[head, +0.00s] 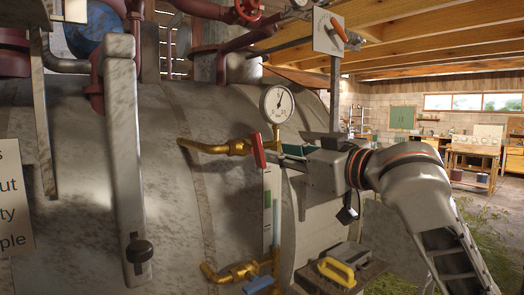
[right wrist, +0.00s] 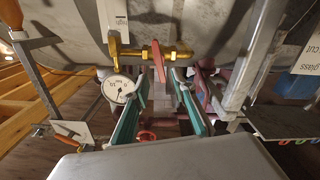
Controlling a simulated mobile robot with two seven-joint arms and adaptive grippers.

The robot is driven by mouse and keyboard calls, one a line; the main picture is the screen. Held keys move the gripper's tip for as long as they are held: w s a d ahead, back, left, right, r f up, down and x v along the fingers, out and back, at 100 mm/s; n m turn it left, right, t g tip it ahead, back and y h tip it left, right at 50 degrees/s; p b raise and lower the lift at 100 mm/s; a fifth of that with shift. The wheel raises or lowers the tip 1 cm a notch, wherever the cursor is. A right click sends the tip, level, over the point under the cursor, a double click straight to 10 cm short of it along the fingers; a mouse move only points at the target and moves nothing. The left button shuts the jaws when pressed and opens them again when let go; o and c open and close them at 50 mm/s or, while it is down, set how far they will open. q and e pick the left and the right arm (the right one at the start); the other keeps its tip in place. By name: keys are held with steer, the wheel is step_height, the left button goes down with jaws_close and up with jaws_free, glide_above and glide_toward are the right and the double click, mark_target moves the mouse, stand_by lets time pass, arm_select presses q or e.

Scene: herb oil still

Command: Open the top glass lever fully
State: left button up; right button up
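The top glass lever is a red handle (head: 258,151) on the upper brass fitting (head: 215,147) of the still's sight glass. It hangs steeply, slightly tilted, below the round gauge. In the right wrist view the red lever (right wrist: 158,60) points between my fingertips, with the brass valve (right wrist: 140,52) behind it. My right gripper (head: 279,153) is just right of the lever. Its teal fingers are spread in the right wrist view (right wrist: 161,82), one on each side of the lever's end. I cannot tell whether either finger touches it. My left gripper is not in view.
The pressure gauge (head: 278,103) stands right above the gripper. A lower brass fitting (head: 232,273) carries a blue lever (head: 258,285). A grey upright bar (head: 122,165) stands in front of the tank at left. A yellow-handled brush (head: 336,270) lies below the arm.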

mark_target(261, 149)
steer(key=p+x, duration=0.1)
steer(key=x, duration=0.6)
steer(key=shift+w+a, duration=0.15)
steer(key=shift+w, duration=0.1)
jaws_close()
